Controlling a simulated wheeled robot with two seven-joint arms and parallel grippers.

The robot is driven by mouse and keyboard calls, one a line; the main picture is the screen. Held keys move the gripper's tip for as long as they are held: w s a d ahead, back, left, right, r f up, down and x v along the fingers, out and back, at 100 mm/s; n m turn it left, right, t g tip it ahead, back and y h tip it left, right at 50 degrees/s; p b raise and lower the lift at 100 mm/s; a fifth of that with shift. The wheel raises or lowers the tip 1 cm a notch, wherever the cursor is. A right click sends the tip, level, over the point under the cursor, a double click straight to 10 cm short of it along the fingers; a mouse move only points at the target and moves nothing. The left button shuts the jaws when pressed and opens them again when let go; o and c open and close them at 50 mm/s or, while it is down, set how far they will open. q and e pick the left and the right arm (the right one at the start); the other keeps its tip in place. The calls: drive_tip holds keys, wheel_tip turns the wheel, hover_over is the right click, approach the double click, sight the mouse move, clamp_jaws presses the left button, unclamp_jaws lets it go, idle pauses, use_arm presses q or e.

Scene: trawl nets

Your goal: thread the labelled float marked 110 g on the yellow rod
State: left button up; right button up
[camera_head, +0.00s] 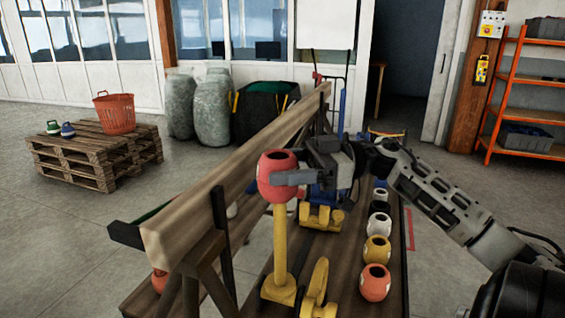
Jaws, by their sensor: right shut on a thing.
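My right gripper (290,177) is shut on a red float (270,186), gripping it from the right side. The float has a dark hole in its top; no label with a weight is readable on it. The yellow rod (280,238) stands upright on a yellow base, directly below the float in this view. The float hides the rod's top end, so I cannot tell whether the rod is inside the float or just under it. My left gripper is not in view.
Loose floats stand in a row at the bench's right: an orange-red one (375,285), a yellow one (377,251), a white one (380,223) and darker ones behind. A long wooden beam (220,195) runs left of the rod. Yellow fittings (316,290) stand close beside the rod.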

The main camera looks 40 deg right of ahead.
drive_tip(key=o, duration=1.1)
drive_tip(key=b+v, duration=0.2)
drive_tip(key=v, duration=1.4)
